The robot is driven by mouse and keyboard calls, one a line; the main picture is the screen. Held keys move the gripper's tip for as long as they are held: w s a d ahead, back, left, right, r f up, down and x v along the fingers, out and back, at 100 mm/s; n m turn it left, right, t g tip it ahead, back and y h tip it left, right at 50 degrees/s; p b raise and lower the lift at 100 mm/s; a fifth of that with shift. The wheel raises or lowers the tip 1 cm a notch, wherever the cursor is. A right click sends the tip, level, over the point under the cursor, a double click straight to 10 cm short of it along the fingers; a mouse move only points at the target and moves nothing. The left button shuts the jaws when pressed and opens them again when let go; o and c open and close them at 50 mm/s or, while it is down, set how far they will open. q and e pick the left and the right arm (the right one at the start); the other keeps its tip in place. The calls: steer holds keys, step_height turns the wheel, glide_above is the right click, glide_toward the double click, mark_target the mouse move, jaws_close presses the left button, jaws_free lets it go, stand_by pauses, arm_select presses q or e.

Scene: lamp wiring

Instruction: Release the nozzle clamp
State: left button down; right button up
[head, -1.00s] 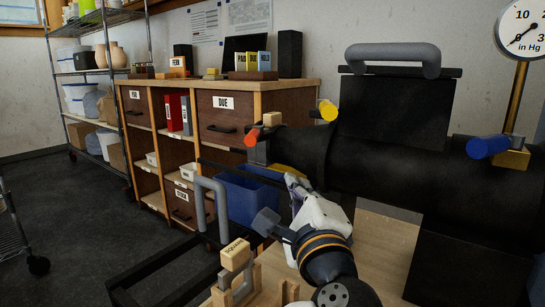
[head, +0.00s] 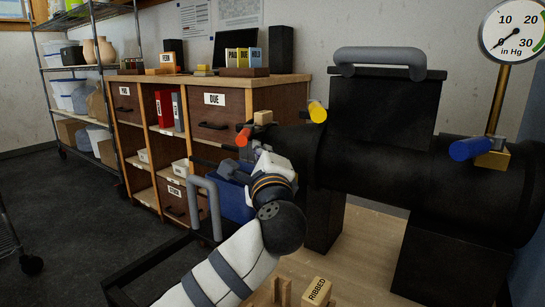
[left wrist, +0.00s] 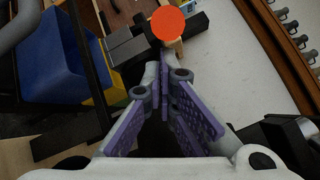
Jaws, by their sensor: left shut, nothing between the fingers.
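An orange-tipped handle (head: 243,137) sits at the left end of a black cylindrical machine (head: 420,170), beside a small tan block (head: 263,118). It looks like the nozzle clamp's lever. In the left wrist view its round orange end (left wrist: 168,22) faces me, just beyond my fingertips. My left gripper (head: 262,152) is just below and right of the orange handle. Its purple-padded fingers (left wrist: 165,82) are shut and empty, and I see no clear contact with the handle. The gripper and wrist hide part of the machine's end. My right gripper is not in view.
A yellow knob (head: 317,111) and a blue knob (head: 471,149) stick out of the machine, with a gauge (head: 514,32) at right. A blue bin (head: 235,200) and grey rail handle (head: 206,205) stand near my left arm. A RIBBED block (head: 318,291) is in front.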

arm_select(q)
steer(key=shift+a+f+h, duration=0.1)
steer(key=shift+a+h, duration=0.05)
steer(key=shift+h, duration=0.25)
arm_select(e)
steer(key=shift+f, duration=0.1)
arm_select(q)
steer(key=shift+s+a+m+h, duration=0.1)
steer(key=shift+a+m+h, duration=0.15)
steer(key=shift+m+h, duration=0.2)
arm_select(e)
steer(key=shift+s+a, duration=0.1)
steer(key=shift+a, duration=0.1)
